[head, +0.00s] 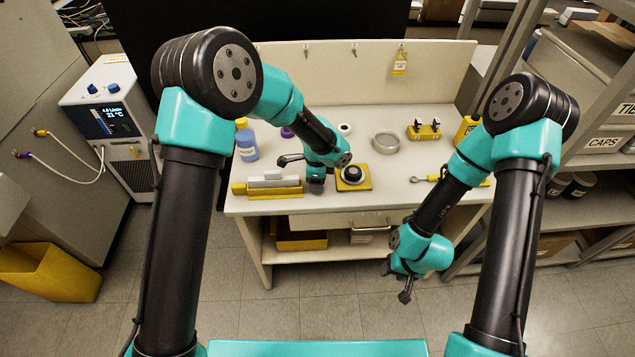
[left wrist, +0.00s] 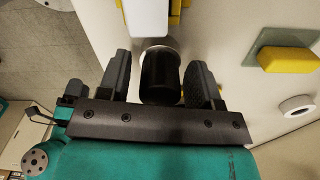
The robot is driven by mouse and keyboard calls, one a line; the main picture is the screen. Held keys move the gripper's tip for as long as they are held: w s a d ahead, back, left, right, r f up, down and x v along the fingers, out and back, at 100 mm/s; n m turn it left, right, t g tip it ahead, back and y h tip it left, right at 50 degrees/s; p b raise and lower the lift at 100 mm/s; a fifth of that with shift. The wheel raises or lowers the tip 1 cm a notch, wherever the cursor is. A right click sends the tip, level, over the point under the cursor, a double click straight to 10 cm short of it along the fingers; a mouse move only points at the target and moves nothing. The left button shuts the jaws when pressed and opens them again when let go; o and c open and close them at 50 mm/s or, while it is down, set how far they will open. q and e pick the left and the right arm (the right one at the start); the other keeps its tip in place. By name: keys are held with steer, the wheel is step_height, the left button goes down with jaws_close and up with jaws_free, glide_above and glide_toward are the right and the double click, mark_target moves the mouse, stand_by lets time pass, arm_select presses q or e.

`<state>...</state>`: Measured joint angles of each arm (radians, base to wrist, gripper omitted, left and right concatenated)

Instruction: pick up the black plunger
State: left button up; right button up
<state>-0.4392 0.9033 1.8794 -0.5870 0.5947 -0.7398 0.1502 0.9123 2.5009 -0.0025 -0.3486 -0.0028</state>
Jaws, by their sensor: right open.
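The black plunger (left wrist: 160,77) shows in the left wrist view as a black cylinder with a pale rim at its far end. It stands between the two grey fingers of my left gripper (left wrist: 160,85). Narrow gaps show on both sides of it, so the fingers look open around it. In the head view my left gripper (head: 316,184) is low at the bench front, right of the yellow holder, and I cannot clearly make out the plunger there. My right gripper (head: 396,283) is open and empty, in front of the bench and below its top.
A yellow holder with pale blocks (head: 268,190) is just left of my left gripper; a black knob on a yellow base (head: 353,173) is just right. A blue bottle (head: 246,141), metal dish (head: 385,143) and yellow rack (head: 424,131) stand farther back.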

arm_select(q)
steer(key=c, duration=1)
steer(key=shift+c, duration=0.2)
steer(key=shift+r, duration=0.15)
steer(key=shift+r, duration=0.6)
steer(key=shift+s+r, duration=0.2)
steer(key=shift+r, duration=0.35)
steer(key=shift+s+r, duration=0.15)
steer(key=shift+r, duration=0.4)
steer(key=s+r, duration=0.1)
steer(key=s, duration=1.4)
steer(key=shift+s+r, duration=0.15)
